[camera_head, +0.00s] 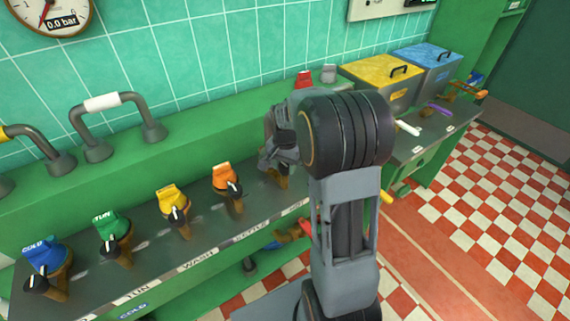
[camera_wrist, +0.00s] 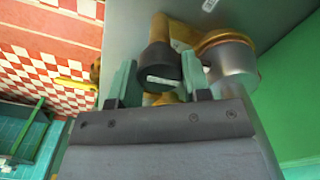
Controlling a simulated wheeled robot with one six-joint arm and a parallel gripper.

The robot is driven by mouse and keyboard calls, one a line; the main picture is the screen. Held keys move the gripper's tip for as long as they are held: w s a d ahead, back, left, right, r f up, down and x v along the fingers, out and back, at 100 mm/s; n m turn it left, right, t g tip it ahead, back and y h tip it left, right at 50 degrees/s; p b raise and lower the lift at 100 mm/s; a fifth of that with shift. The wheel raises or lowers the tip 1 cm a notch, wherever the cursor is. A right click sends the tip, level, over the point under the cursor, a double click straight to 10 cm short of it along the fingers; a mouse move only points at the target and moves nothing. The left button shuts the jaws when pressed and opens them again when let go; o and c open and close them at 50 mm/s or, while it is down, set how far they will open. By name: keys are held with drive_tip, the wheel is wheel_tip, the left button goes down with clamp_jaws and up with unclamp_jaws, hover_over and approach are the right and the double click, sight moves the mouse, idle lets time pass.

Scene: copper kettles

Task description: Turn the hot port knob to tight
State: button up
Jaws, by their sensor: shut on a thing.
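My gripper (camera_wrist: 159,80) has two green fingers, one on each side of a black knob (camera_wrist: 157,62) with a white mark, in the wrist view. The knob sits on a brass fitting (camera_wrist: 183,32) beside a grey metal cylinder (camera_wrist: 236,66). In the head view my gripper (camera_head: 272,158) is over the bench at the end of the valve row, right of the orange-capped valve (camera_head: 227,180). A brass piece shows just below it. My arm hides most of this valve, and its label and the knob's exact angle cannot be read.
Yellow (camera_head: 172,203), green (camera_head: 111,230) and blue (camera_head: 43,257) capped valves stand along the bench to the left. Hose handles (camera_head: 112,105) stand on the ledge behind. Yellow (camera_head: 385,72) and blue (camera_head: 428,60) lidded boxes stand at the back right. Checkered floor is open at right.

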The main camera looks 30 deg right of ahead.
sight(285, 164)
drive_tip(key=shift+m, duration=0.7)
drive_tip(key=o, duration=0.9)
wheel_tip(285, 164, up, 14)
drive_tip(key=shift+f+p, duration=0.1)
drive_tip(key=shift+p, duration=0.25)
idle(0.4)
